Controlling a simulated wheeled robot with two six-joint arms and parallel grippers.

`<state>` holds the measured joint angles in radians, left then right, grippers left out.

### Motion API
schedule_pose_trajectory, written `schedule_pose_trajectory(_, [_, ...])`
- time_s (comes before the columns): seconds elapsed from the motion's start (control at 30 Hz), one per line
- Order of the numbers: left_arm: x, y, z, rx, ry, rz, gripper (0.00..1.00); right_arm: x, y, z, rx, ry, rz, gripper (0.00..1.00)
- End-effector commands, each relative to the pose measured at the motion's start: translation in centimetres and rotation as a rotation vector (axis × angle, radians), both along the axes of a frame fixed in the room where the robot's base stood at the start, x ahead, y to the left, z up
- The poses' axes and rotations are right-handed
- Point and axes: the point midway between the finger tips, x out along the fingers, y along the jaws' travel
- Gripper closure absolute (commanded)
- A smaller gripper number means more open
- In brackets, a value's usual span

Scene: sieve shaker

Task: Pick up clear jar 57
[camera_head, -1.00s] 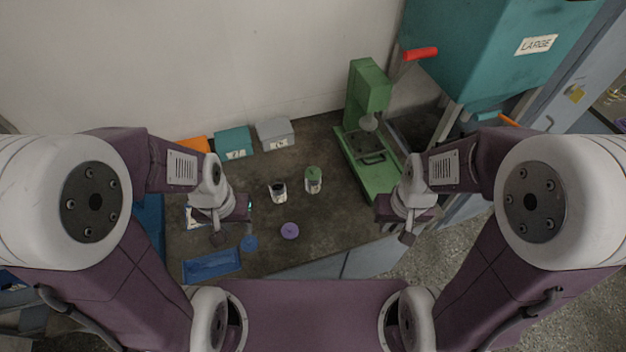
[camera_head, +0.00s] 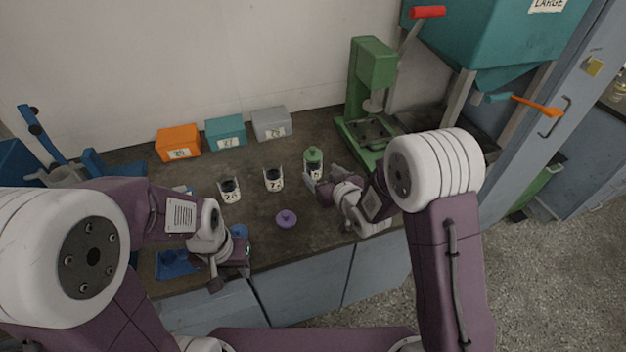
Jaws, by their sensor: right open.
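Three clear jars with dark contents and white number labels stand upright on the bench. The right one (camera_head: 313,168) has a green lid; the middle jar (camera_head: 273,180) and the left jar (camera_head: 229,190) look uncovered. The labels are too small to read surely, so I cannot confirm which is jar 57. My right gripper (camera_head: 314,184) is open, low at the near right side of the green-lidded jar; whether it touches is unclear. My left gripper (camera_head: 217,282) is over the bench's front left, away from the jars; its jaws are not clear.
A purple lid (camera_head: 286,219) lies in front of the jars. Orange (camera_head: 178,143), teal (camera_head: 225,131) and grey (camera_head: 271,123) boxes stand along the wall. A green press (camera_head: 371,75) stands right of the jars. A blue tray (camera_head: 172,264) lies near my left gripper.

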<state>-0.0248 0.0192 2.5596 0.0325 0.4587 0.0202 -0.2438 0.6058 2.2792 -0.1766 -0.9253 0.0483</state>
Motion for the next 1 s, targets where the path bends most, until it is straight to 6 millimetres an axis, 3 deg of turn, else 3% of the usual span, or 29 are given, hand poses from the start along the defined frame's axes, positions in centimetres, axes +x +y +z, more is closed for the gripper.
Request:
schedule_pose_trajectory(0.2, [0.0, 0.0, 0.3, 0.0, 0.0, 0.0, 0.64, 2.6, 1.0, -1.0, 0.0, 0.0, 0.0, 0.31])
schedule_pose_trajectory(0.43, [0.0, 0.0, 0.3, 0.0, 0.0, 0.0, 0.64, 3.7, 1.4, -1.5, -0.001, 0.001, -0.001, 0.31])
schedule_pose_trajectory(0.7, [0.0, 0.0, 0.2, 0.0, 0.0, 0.0, 0.64, 7.5, 2.5, -3.4, 0.0, 0.0, -0.001, 0.31])
schedule_pose_trajectory(0.93, [0.0, 0.0, 0.2, 0.0, 0.0, 0.0, 0.64, 7.8, 2.6, -3.5, 0.0, 0.001, -0.001, 0.31])
schedule_pose_trajectory(0.97, [0.0, 0.0, 0.2, 0.0, 0.0, 0.0, 0.64, 7.8, 2.6, -3.5, 0.0, 0.001, -0.001, 0.34])
schedule_pose_trajectory(1.0, [0.0, 0.0, 0.2, 0.0, 0.0, 0.0, 0.64, 7.8, 2.6, -3.5, 0.0, 0.001, -0.001, 0.45])
